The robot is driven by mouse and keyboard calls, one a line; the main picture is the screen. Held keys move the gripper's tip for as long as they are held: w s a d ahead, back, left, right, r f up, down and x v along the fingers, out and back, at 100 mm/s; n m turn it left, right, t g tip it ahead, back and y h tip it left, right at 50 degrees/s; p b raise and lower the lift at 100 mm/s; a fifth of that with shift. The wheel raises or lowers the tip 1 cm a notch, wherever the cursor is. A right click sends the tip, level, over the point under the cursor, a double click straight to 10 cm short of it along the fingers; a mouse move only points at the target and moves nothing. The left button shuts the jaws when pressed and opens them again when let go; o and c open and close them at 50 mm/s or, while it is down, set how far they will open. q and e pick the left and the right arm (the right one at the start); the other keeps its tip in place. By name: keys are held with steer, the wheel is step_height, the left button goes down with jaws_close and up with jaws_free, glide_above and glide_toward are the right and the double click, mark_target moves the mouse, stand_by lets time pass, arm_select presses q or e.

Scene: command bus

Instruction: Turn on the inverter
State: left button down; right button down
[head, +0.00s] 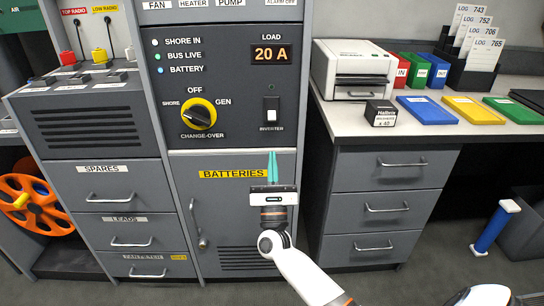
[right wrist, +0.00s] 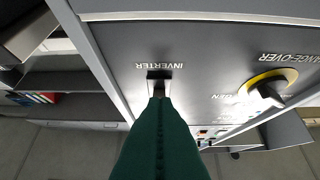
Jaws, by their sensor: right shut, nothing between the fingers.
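My right gripper (head: 272,154) has green fingers, shut and empty, pointing up at the panel just below the switch. In the right wrist view the gripper (right wrist: 158,98) overlaps the switch's edge; I cannot tell if it touches. My left gripper is not in view.
The yellow and black change-over knob (head: 199,114) is left of the switch. The load display (head: 271,54) reads 20 A above it. The batteries cabinet (head: 225,210) is below. A desk (head: 345,125) with a printer (head: 352,70) and colored trays stands at right.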

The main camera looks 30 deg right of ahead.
mark_target(272, 116)
steer(key=x, duration=0.8)
